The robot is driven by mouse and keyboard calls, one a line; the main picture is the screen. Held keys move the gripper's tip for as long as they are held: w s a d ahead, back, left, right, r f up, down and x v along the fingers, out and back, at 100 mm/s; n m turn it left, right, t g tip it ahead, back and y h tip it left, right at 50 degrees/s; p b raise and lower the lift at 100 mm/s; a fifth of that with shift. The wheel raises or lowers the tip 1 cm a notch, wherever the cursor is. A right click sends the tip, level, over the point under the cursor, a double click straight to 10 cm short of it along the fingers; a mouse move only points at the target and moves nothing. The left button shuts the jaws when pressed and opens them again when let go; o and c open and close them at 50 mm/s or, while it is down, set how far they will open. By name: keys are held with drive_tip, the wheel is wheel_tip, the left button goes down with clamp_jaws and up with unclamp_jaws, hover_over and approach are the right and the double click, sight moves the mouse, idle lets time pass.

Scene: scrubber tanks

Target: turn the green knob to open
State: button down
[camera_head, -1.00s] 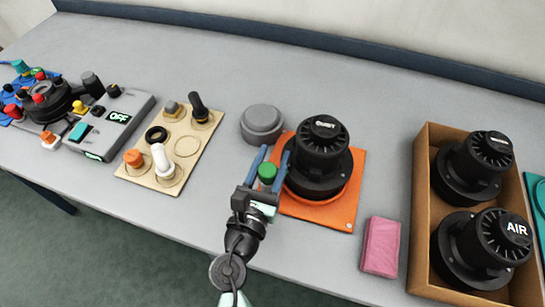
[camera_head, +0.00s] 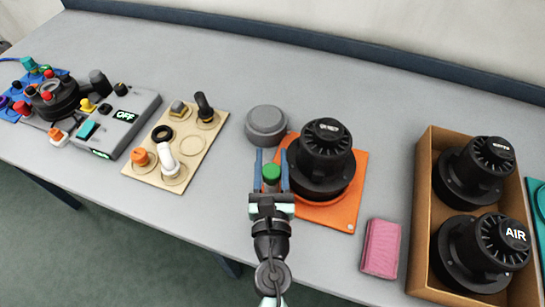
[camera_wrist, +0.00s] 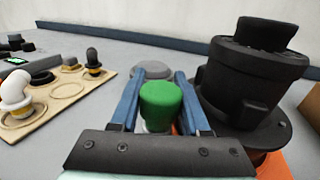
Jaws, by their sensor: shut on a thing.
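The green knob (camera_head: 271,173) is a short, round green cap near the left edge of the orange mat (camera_head: 346,213). It stands just left of a large black ribbed unit (camera_head: 322,150) on that mat. In the wrist view the green knob (camera_wrist: 160,104) is upright in the middle, with the black unit (camera_wrist: 250,72) close on its right. My gripper (camera_head: 271,165) has one blue finger on each side of the knob and is shut on it. The knob's base and the finger contact are mostly hidden by the gripper body (camera_wrist: 158,152).
A grey round cap (camera_head: 266,123) lies just beyond the fingers. A tan board (camera_head: 205,145) with several knobs and a grey OFF box (camera_head: 125,125) are to the left. A pink block (camera_head: 381,248) and a cardboard box (camera_head: 424,205) with two black units are right.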

sight(279, 179)
drive_tip(key=shift+n+y, duration=0.3)
drive_tip(key=shift+y, duration=0.1)
drive_tip(key=shift+a+n+y, duration=0.25)
drive_tip(key=shift+n+y, duration=0.55)
drive_tip(key=shift+y, duration=0.5)
drive_tip(key=n+y, duration=0.1)
drive_tip(key=n+g+y, duration=0.1)
drive_tip(key=y, duration=0.1)
drive_tip(key=n+g+y, duration=0.1)
drive_tip(key=y, duration=0.1)
drive_tip(key=shift+s+a+n+b, duration=0.1)
drive_tip(key=shift+a+n+b, duration=0.2)
drive_tip(key=shift+a+b, duration=0.1)
drive_tip(key=n+g+y+b, duration=0.3)
drive_tip(key=y, duration=0.1)
drive_tip(key=shift+s+a+f, duration=0.1)
drive_tip(key=shift+s+a, duration=0.2)
drive_tip(key=shift+s+a+n+g+y+b, duration=0.1)
drive_tip(key=shift+n+g+y+b, duration=0.3)
drive_tip(key=shift+n+g+y, duration=0.3)
drive_tip(key=shift+s+a+g, duration=0.1)
drive_tip(key=shift+g, duration=0.3)
drive_tip(key=c, duration=0.7)
unclamp_jaws()
drive_tip(key=b+v, duration=0.1)
drive_tip(key=v, duration=0.6)
drive_tip(key=shift+s+d, duration=0.15)
drive_tip(key=shift+d, duration=0.05)
